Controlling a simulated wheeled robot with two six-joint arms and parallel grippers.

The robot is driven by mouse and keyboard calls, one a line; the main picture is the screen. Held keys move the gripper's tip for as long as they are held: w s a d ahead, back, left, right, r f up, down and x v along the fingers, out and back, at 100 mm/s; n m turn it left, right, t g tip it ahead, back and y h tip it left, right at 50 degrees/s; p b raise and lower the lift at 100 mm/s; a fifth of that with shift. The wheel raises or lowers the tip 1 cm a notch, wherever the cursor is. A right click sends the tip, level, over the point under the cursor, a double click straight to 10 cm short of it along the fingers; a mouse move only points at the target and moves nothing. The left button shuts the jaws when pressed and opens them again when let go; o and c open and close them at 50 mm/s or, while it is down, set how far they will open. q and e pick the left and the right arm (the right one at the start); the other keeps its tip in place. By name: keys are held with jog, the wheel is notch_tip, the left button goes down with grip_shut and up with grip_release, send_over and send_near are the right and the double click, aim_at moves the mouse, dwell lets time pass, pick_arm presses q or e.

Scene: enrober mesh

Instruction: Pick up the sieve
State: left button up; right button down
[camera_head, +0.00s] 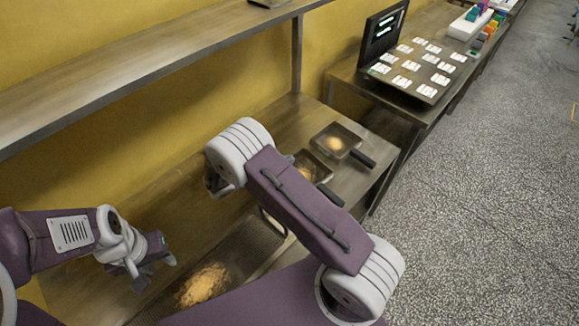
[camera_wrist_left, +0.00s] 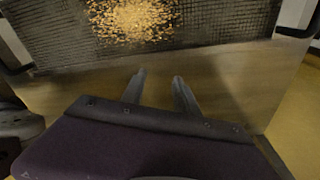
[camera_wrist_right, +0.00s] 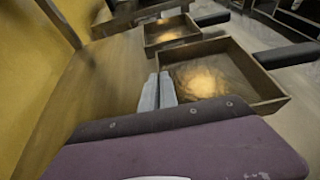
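The sieve (camera_head: 250,238) is a wide dark mesh with a heap of golden crumbs (camera_head: 205,284), lying on the workbench at the bottom of the head view. One thin handle shows at its right end, and my right arm hides part of it. In the left wrist view the mesh (camera_wrist_left: 60,45) fills the top, with a handle at each side. My left gripper (camera_wrist_left: 160,88) is open and empty, apart from the sieve's near edge; its fingers (camera_head: 153,274) also show in the head view. My right gripper (camera_wrist_right: 158,88) is shut and empty, beside a pan.
Two shallow square pans with black handles stand right of the sieve, a farther one (camera_head: 324,143) and a nearer one (camera_head: 318,162) partly hidden by my right arm. A shelf (camera_head: 130,72) overhangs the bench (camera_head: 275,125). A black board with white cards (camera_head: 405,85) is on another table.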

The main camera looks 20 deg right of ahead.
jog(key=r, duration=0.1)
jog(key=d+r, duration=0.1)
jog(key=r, duration=0.1)
jog(key=shift+d, duration=0.25)
jog(key=d+r+b, duration=0.1)
jog(key=d+r, duration=0.5)
jog(key=d, duration=0.4)
jog(key=shift+s+d, duration=0.15)
jog(key=shift+r, duration=0.1)
jog(key=shift+r, duration=0.1)
